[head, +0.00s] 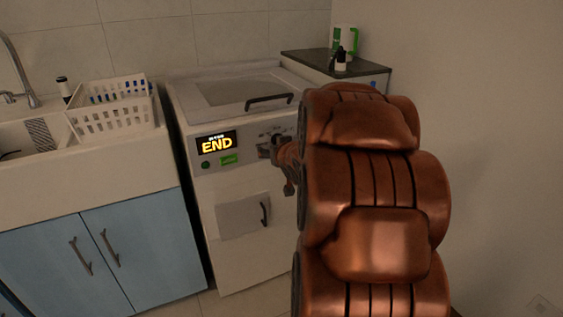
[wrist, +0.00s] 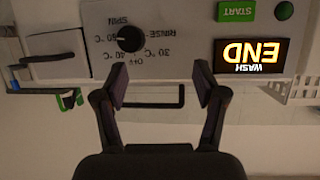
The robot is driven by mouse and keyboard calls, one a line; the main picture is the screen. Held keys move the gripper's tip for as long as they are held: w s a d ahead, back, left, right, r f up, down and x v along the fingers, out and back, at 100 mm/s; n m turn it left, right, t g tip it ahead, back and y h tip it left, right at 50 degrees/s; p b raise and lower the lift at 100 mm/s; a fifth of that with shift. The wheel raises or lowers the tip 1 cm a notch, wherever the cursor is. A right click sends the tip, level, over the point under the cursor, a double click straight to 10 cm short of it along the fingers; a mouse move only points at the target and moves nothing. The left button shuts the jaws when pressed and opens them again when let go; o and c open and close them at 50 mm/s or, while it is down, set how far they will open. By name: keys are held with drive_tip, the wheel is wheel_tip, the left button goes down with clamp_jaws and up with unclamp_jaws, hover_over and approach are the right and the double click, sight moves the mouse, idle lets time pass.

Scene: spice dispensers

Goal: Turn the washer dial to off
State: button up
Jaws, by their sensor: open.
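The washer (head: 235,250) is a white machine with a front control panel. In the wrist view, which is upside down, its black dial (wrist: 130,38) is ringed by the labels SPIN, RINSE, 30, OFF, 40 and 60 °C. A small pale mark shows on the dial's left side; its exact setting is hard to read. My gripper (wrist: 161,82) is open and empty, its fingertips below the dial in the picture and apart from it. In the head view my gripper (head: 288,165) is at the panel's right part, and my arm hides much of that side.
The display (wrist: 250,56) reads WASH END, beside a green START button (wrist: 237,11). A black lid handle (head: 269,101) sticks out above the panel. A white basket (head: 110,120) stands by the sink at left. A dark-topped cabinet (head: 318,62) stands behind at right.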

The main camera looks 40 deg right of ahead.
drive_tip(key=d+f+t+b, duration=0.4)
drive_tip(key=d+t+b, duration=0.1)
drive_tip(key=d+b, duration=0.2)
drive_tip(key=b+x, duration=0.1)
drive_tip(key=x, duration=0.5)
drive_tip(key=shift+w, duration=0.4)
drive_tip(key=shift+r, duration=0.1)
drive_tip(key=shift+c, duration=0.3)
drive_tip(key=c, duration=1.1)
